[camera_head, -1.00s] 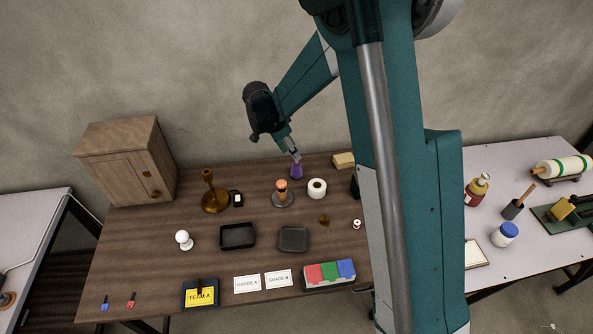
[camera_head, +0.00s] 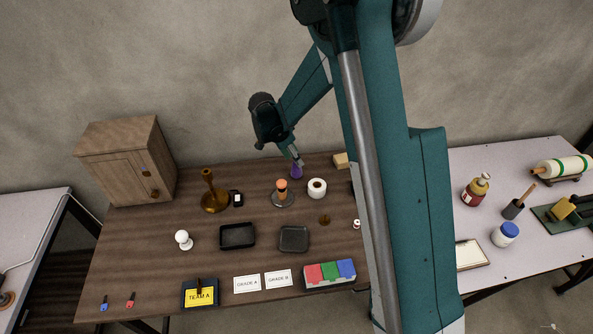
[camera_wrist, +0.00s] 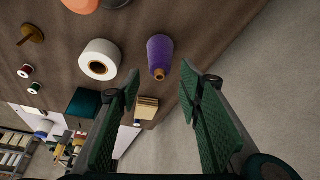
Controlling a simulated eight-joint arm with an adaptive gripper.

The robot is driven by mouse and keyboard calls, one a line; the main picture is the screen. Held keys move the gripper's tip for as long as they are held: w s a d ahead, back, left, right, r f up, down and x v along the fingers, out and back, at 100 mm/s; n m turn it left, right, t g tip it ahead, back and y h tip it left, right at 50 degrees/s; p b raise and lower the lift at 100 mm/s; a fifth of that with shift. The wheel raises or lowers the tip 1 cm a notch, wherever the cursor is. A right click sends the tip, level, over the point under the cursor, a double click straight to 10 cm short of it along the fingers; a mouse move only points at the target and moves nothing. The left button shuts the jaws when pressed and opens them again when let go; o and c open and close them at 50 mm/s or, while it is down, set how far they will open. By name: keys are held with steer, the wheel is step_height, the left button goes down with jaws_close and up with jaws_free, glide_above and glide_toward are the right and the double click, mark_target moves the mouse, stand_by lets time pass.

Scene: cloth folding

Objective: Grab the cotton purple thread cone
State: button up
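The purple thread cone (camera_head: 296,172) stands at the back edge of the brown table (camera_head: 150,270), just below my gripper (camera_head: 298,160) in the head view. In the wrist view the purple cone (camera_wrist: 160,56) lies ahead of and between the lines of the two green-padded fingers. My gripper (camera_wrist: 163,88) is open, with a wide gap between the fingers and nothing in it. The cone's narrow end with a tan core faces the camera, and the fingers do not appear to touch it.
A white roll (camera_head: 317,188) stands close right of the cone, and an orange-topped spool (camera_head: 282,193) is in front of it. A tan block (camera_head: 341,160) sits at the back right. A brass candlestick-like stand (camera_head: 213,195) is to the left. The wall is close behind.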

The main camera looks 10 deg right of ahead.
mark_target(297, 168)
steer(key=shift+x, duration=1.55)
steer(key=shift+c, duration=0.2)
steer(key=c, duration=1.1)
